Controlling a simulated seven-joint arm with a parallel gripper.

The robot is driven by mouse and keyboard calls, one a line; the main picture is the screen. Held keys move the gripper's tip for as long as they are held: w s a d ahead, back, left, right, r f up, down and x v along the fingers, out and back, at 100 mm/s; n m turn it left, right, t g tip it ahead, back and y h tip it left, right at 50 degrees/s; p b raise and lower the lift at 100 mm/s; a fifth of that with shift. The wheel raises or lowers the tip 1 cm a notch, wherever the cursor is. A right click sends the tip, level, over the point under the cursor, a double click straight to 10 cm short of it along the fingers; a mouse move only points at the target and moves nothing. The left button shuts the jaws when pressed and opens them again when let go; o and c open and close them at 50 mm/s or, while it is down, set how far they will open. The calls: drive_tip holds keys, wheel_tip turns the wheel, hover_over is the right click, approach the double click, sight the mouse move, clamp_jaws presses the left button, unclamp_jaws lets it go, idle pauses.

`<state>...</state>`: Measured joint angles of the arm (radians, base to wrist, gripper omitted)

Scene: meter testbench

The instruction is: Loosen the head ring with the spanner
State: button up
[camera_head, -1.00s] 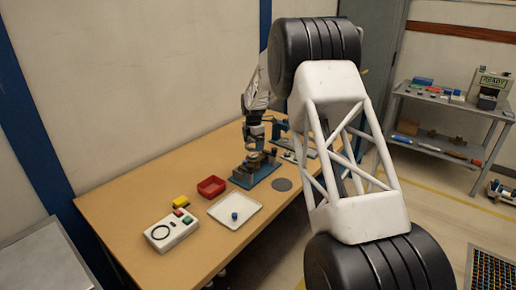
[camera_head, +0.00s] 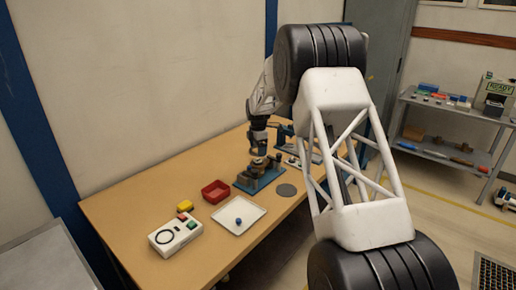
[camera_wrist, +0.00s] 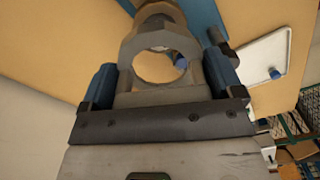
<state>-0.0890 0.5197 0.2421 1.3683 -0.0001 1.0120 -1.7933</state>
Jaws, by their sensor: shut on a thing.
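My gripper (camera_wrist: 161,85) has two blue fingers and is shut on the spanner (camera_wrist: 127,60), a grey tool whose head has a large round opening. In the head view my gripper (camera_head: 257,150) is just above the meter fixture on its blue base (camera_head: 260,178). The spanner is too small to make out there. In the wrist view a rounded metal part (camera_wrist: 158,12) shows beyond the spanner head, partly covered by it. I cannot tell whether this is the head ring or whether the spanner touches it.
A red bin (camera_head: 215,191), a white tray (camera_head: 238,228) with a blue knob (camera_head: 238,221), a yellow block (camera_head: 185,205) and a control box (camera_head: 175,236) are on the table. A grey disc (camera_head: 286,190) lies right of the fixture.

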sight(258, 160)
drive_tip(key=m, duration=0.9)
drive_tip(key=shift+m, duration=0.3)
drive_tip(key=m, duration=0.8)
drive_tip(key=shift+m, duration=0.4)
drive_tip(key=shift+f, duration=1.7)
drive_tip(key=shift+f, duration=1.35)
idle(2.6)
